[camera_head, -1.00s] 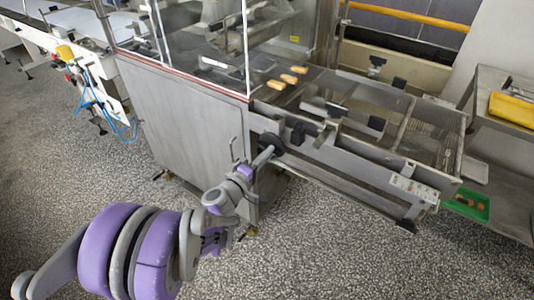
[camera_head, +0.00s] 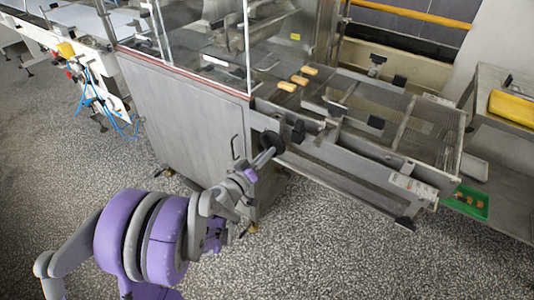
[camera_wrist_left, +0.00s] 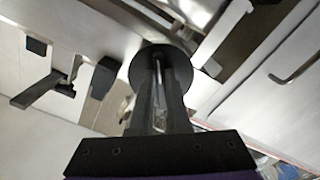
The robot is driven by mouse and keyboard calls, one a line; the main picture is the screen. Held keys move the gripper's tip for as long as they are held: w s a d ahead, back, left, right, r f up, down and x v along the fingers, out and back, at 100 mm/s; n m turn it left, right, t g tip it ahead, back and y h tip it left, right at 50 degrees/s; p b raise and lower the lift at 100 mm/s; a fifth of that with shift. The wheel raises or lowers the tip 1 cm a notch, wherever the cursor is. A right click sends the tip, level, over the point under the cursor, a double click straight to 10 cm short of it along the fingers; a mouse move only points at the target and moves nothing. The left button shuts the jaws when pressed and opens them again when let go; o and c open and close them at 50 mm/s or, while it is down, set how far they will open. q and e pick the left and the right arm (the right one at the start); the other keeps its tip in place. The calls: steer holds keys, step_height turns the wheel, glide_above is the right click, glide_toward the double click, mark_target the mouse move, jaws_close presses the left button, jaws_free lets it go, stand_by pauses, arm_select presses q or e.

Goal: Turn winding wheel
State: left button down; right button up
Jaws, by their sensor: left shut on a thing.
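The winding wheel (camera_head: 270,143) is a small dark disc on the near side of the machine, below the front corner of its clear guard. My left gripper (camera_head: 265,157) is at the wheel, its arm reaching up from the lower left. In the left wrist view the two dark fingers (camera_wrist_left: 160,75) extend to the round black wheel (camera_wrist_left: 148,62) and are shut on it. The fingers cover much of the wheel, so the exact grip is hidden. My right gripper is not in view.
A mesh conveyor (camera_head: 432,122) runs right from the enrober cabinet (camera_head: 185,115). Several tan pieces (camera_head: 287,86) lie near its start. A yellow tray (camera_head: 512,107) is on a side table. The speckled floor in front is clear.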

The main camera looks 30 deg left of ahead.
arm_select(q)
steer(key=shift+m, duration=0.6)
steer(key=c, duration=0.9)
jaws_free()
steer(key=shift+s, duration=0.1)
steer(key=s, duration=0.7)
steer(key=s+a, duration=0.1)
steer(key=s, duration=0.2)
steer(key=shift+s, duration=0.3)
